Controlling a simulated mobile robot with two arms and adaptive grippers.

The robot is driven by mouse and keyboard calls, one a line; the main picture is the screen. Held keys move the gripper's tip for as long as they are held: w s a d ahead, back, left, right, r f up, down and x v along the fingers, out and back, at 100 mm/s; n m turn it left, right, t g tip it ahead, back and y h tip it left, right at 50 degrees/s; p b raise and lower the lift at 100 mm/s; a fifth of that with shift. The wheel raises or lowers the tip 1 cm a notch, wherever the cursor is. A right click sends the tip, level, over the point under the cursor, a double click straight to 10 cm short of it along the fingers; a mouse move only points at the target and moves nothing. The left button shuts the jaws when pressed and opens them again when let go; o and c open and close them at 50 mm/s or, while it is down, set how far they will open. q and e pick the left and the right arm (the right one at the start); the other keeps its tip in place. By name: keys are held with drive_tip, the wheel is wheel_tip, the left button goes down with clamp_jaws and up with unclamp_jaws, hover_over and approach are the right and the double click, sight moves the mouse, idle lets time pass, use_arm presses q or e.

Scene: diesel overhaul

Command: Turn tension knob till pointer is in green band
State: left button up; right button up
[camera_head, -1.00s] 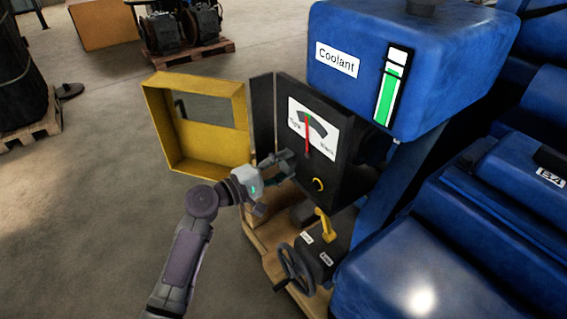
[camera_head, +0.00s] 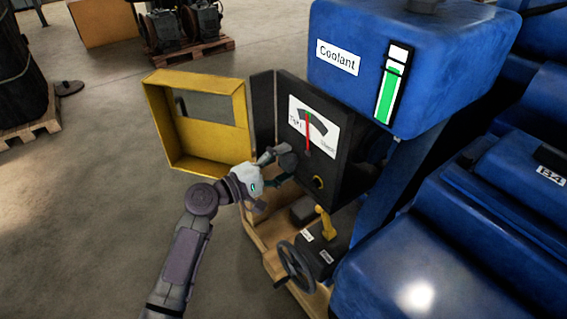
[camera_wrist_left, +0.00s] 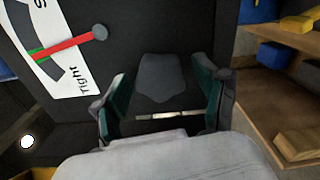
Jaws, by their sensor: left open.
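The dark tension knob (camera_wrist_left: 160,78) stands out from the black gauge panel. It lies between the spread fingers of my left gripper (camera_wrist_left: 163,97) in the left wrist view, with gaps on both sides. In the head view my left gripper (camera_head: 277,164) is at the panel's lower left and partly hides the knob. The white gauge (camera_head: 314,126) has a dark arc. Its red pointer (camera_head: 308,133) points nearly straight up. In the left wrist view the pointer (camera_wrist_left: 68,46) has its tip over a small green patch (camera_wrist_left: 37,53) on the arc.
An open yellow-framed door (camera_head: 205,160) stands left of the panel. A blue coolant tank (camera_head: 400,70) overhangs on the right. Below are a yellow lever (camera_head: 325,226) and a black handwheel (camera_head: 295,268).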

use_arm(q)
drive_tip(key=v, duration=1.2)
drive_tip(key=s+a+f+g+y+b, duration=0.1)
drive_tip(key=a+f+y, duration=0.15)
drive_tip(key=f, duration=1.05)
drive_tip(key=a+f+y, duration=0.2)
drive_tip(key=f+y, duration=0.2)
drive_tip(key=f, duration=0.8)
drive_tip(key=s+a+f+m+g+y+b, duration=0.1)
drive_tip(key=s+a+f+y, duration=0.1)
drive_tip(key=s+f, duration=0.5)
drive_tip(key=s+a+f+g+y, duration=0.2)
drive_tip(key=f, duration=0.8)
drive_tip(key=s+a+f+m+g+y, duration=0.1)
drive_tip(key=s+f+m+g, duration=0.1)
drive_tip(key=s+f, duration=0.5)
drive_tip(key=s+a+f+m+g+y+b, duration=0.1)
drive_tip(key=s+f+m, duration=0.4)
drive_tip(key=s, duration=1.2)
drive_tip(key=s+a+f+m+g+y+b, duration=0.1)
drive_tip(key=s+a+f+m+g+y, duration=0.1)
drive_tip(key=s+f, duration=0.7)
drive_tip(key=s+m, duration=0.1)
drive_tip(key=s, duration=0.2)
drive_tip(key=shift+a+m+g, duration=0.3)
drive_tip(key=shift+a, duration=0.1)
drive_tip(key=shift+f, duration=0.15)
